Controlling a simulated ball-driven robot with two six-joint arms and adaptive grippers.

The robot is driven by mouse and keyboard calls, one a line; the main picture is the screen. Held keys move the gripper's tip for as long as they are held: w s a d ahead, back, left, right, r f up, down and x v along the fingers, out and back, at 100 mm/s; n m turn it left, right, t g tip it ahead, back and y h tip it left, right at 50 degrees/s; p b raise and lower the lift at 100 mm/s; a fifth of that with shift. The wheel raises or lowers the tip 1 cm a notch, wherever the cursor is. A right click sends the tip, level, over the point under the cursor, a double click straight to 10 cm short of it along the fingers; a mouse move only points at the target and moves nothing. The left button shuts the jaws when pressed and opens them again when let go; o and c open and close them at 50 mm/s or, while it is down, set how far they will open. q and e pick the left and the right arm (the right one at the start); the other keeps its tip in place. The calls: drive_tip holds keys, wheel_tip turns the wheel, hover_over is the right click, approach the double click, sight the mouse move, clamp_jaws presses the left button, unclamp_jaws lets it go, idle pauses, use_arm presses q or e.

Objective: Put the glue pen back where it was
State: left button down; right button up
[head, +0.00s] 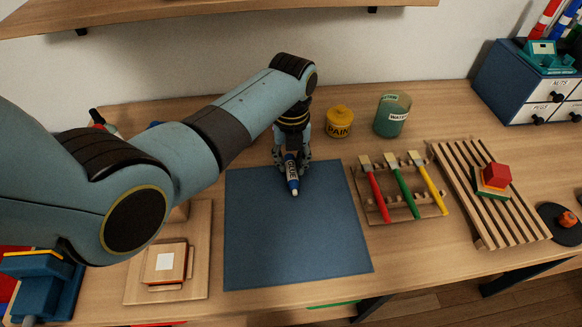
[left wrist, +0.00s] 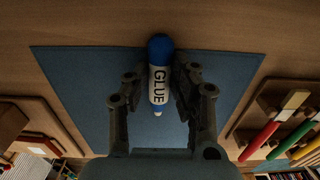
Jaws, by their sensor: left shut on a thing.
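The glue pen (head: 292,174) is a blue and white tube with a "GLUE" label and a pale tip. It is at the back edge of the blue mat (head: 290,240), with its tip pointing toward the front. My left gripper (head: 291,160) is shut on the glue pen from above. In the left wrist view the pen (left wrist: 159,80) lies between the two fingers of my left gripper (left wrist: 157,88), over the mat (left wrist: 75,85). I cannot tell whether the pen touches the mat. My right gripper is not in view.
A yellow paint pot (head: 339,122) and a green water cup (head: 393,115) stand behind the mat. A brush rack (head: 375,215) with three brushes is right of it, then a slatted rack (head: 510,222). A wooden board (head: 135,285) with stacked pieces is at left. The mat's front is clear.

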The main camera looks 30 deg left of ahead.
sight(291, 165)
use_arm(q)
drive_tip(key=c, duration=1.1)
unclamp_jaws()
wheel_tip(291, 165, up, 12)
drive_tip(key=shift+r+p, duration=0.1)
drive_tip(key=shift+p, duration=0.4)
